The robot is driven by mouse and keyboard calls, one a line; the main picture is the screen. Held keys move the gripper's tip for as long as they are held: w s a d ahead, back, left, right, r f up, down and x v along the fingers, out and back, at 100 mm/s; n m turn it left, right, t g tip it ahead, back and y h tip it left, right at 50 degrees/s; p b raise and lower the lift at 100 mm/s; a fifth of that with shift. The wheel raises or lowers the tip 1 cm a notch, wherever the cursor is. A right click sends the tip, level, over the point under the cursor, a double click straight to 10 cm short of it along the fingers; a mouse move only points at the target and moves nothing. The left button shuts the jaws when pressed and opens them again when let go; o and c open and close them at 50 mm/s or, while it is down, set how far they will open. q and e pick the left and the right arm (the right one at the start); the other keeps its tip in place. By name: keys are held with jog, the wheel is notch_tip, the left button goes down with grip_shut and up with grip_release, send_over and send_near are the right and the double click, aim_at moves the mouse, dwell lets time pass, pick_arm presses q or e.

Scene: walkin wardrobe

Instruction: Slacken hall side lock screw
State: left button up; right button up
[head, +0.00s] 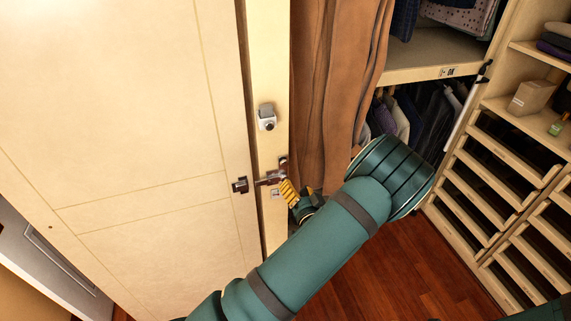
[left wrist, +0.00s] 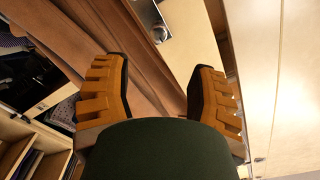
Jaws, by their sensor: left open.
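A cream door strip (head: 267,60) stands between the wide door panel and the curtain. A pale lock box with a round dark-centred knob (head: 267,118) sits on it; a box with a rounded grey part also shows at the top of the left wrist view (left wrist: 152,14). Below it are a brown lever handle (head: 271,179) and a small plate (head: 276,194). I cannot make out a lock screw. My left gripper (head: 288,192) is beside the handle, below the lock box; I cannot tell whether it touches. Its yellow fingers (left wrist: 160,75) are apart with nothing between them.
The wide cream panel (head: 110,120) fills the left, with a dark latch piece (head: 240,185) at its edge. A brown curtain (head: 330,85) hangs close to my gripper. Shelves and drawers (head: 505,170) line the right. Wooden floor (head: 385,275) is clear.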

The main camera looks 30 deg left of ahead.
aim_at(285, 164)
pick_arm(q)
jog(key=p+x, duration=0.1)
jog(key=x, duration=0.9)
jog(key=shift+w+a, duration=0.1)
jog(key=shift+w, duration=0.15)
jog(key=shift+c, duration=0.4)
grip_shut()
